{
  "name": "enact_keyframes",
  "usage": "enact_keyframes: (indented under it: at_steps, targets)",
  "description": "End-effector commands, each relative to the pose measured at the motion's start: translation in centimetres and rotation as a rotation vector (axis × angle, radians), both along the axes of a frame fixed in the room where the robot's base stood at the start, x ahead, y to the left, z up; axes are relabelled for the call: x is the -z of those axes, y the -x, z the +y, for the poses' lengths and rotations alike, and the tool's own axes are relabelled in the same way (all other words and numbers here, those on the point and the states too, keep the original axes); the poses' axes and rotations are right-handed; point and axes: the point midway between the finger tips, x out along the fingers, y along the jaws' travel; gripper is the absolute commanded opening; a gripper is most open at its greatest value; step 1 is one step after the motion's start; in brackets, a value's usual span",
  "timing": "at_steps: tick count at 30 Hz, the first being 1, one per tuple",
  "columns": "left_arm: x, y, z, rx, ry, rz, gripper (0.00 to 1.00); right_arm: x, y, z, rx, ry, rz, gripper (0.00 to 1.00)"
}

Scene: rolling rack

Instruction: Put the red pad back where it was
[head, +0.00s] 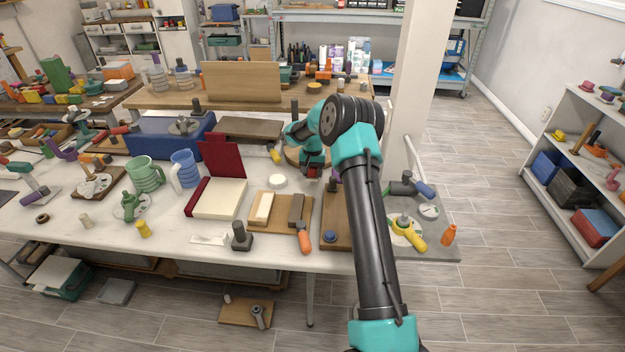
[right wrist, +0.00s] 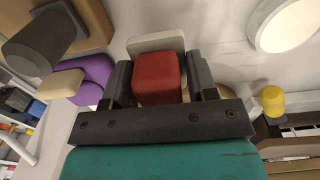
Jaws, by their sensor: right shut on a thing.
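The red pad (right wrist: 158,78) is a small rounded block between the two dark fingers of my right gripper (right wrist: 160,82) in the right wrist view. The gripper is shut on it. In the head view my right gripper (head: 312,170) points down over the far part of the white worktable (head: 150,215). Only a little of the red pad (head: 313,173) shows there under the teal wrist. A cream block (right wrist: 156,42) shows just beyond the pad in the right wrist view; I cannot tell whether they touch. My left gripper is not in view.
Wooden boards with tools (head: 280,210) lie in front. A purple piece (right wrist: 96,74) and dark cylinder (right wrist: 40,40) show in the wrist view.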

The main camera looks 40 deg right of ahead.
Motion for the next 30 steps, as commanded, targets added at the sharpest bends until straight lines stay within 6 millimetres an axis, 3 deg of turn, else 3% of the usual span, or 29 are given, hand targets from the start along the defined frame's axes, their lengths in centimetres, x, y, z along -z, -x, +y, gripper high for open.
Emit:
enact_keyframes:
  at_steps: [5,15,27,28,30]
  targets:
    - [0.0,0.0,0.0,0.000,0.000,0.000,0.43,0.2,0.0,0.0,0.000,-0.001,0.001,0.30]
    - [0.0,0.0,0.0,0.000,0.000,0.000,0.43,3.7,0.0,0.0,0.000,0.000,0.000,0.30]
    - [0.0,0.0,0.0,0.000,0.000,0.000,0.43,4.1,0.0,0.0,0.000,-0.001,0.001,0.30]
    - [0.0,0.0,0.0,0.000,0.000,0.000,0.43,4.1,0.0,0.0,0.000,-0.001,0.001,0.54]
    - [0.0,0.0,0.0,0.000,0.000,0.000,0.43,4.1,0.0,0.0,0.000,-0.001,0.001,0.61]
